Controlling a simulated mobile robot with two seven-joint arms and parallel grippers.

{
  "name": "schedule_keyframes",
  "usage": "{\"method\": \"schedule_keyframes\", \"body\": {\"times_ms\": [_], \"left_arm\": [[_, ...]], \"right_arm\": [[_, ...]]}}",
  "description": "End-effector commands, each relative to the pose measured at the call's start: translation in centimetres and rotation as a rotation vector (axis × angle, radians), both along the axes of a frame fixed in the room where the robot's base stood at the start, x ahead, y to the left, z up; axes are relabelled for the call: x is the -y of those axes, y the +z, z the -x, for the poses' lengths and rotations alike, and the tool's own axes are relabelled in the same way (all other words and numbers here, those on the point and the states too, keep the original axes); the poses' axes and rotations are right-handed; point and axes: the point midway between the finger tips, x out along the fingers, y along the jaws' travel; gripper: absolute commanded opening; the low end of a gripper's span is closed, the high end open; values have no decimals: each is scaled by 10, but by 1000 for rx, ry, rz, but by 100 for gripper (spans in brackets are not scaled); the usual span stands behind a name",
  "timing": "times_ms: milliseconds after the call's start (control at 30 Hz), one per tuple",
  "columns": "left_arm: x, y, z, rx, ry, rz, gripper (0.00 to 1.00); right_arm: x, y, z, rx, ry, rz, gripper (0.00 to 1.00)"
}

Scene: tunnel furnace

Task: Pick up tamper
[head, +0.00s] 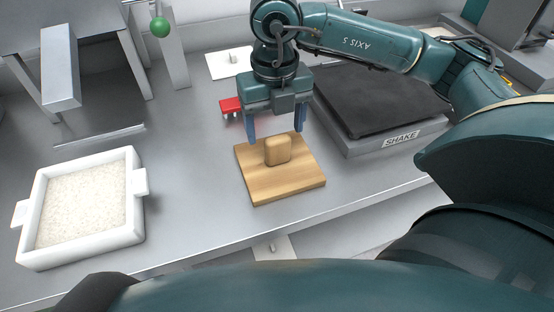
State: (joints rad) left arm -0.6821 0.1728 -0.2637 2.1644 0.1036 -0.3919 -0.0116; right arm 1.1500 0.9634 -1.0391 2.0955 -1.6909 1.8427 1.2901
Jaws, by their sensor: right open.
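The tamper (284,178) is a flat wooden board with a rounded wooden block as its handle (278,150) on top. It lies on the grey worktop in the middle of the head view. My right gripper (276,136) points down over the tamper, its two blue fingers spread wide. The fingertips are near the handle, one to each side in the picture, and nothing is held between them. I cannot tell exactly how high they are above the board. My left gripper is not in view.
A white tray (136,222) of pale granules stands at the left. A dark-topped shaker marked SHAKE (401,139) is close on the right. A red object (231,105) lies behind the gripper. A green ball (160,27) stands at the back left. The worktop between tray and tamper is clear.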

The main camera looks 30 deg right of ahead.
Motion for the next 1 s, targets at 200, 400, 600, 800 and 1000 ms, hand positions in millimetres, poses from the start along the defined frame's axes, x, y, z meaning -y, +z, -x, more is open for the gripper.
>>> {"method": "schedule_keyframes", "body": {"times_ms": [200, 400, 600, 800, 1000], "left_arm": [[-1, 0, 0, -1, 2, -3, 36], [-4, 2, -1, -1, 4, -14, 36], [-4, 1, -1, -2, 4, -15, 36], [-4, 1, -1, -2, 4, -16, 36], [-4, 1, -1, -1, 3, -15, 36]], "right_arm": [[1, -16, 2, -2, 1, 1, 71], [4, -46, 5, -3, 0, 0, 71], [4, -61, 5, 2, 2, 1, 71], [4, -61, 4, 2, 2, 1, 71], [4, -61, 4, 2, 2, 0, 55]]}}
